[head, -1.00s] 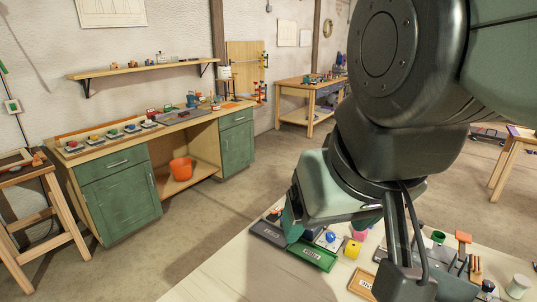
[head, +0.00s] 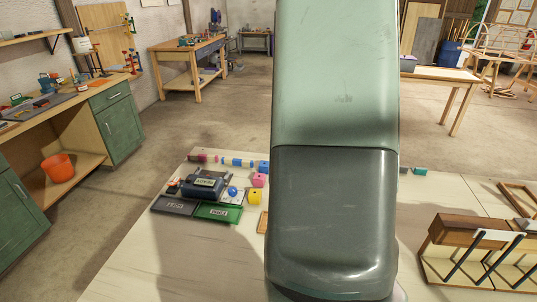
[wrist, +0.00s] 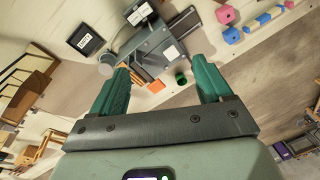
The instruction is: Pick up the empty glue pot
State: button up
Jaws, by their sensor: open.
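My gripper (wrist: 163,67) shows in the wrist view with its two green fingers wide apart and nothing held between them. Beyond the fingertips, a small green pot (wrist: 181,79) with a dark opening lies near the right finger. A pale round pot or spool (wrist: 106,65) shows just past the left fingertip. I cannot tell for sure which of these is the empty glue pot. An orange block (wrist: 156,87) is near the green pot. In the head view my arm hides the middle of the worktable and the gripper.
The worktable (head: 130,265) has a clear front left. A wooden rack (head: 455,230) stands at the right.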

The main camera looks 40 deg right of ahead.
jog(key=s+d+f+m, duration=0.1)
jog(key=s+d+f, duration=0.2)
jog(key=d+f, duration=0.2)
jog(key=s+d+f+m+g, duration=0.1)
jog(key=s+d+f, duration=0.3)
jog(key=d+f, duration=0.1)
jog(key=s+d+f+m, duration=0.1)
jog(key=s+d+f, duration=0.2)
jog(key=d+f, duration=0.2)
jog(key=shift+s+d+f+m, duration=0.1)
jog(key=shift+s+f+m, duration=0.05)
jog(key=shift+f, duration=0.35)
jog(key=shift+s+d+f+m, duration=0.1)
jog(key=shift+s+f+m, duration=0.05)
jog(key=shift+f, duration=0.35)
jog(key=shift+g, duration=0.3)
jog(key=f, duration=0.4)
jog(key=s+f, duration=0.1)
jog(key=f, duration=0.1)
jog(key=shift+d, duration=0.35)
jog(key=shift+d+f, duration=0.1)
jog(key=shift+f, duration=2.95)
jog(key=shift+c, duration=0.3)
jog(key=c, duration=1)
jog(key=shift+r, duration=0.1)
jog(key=shift+c, duration=0.2)
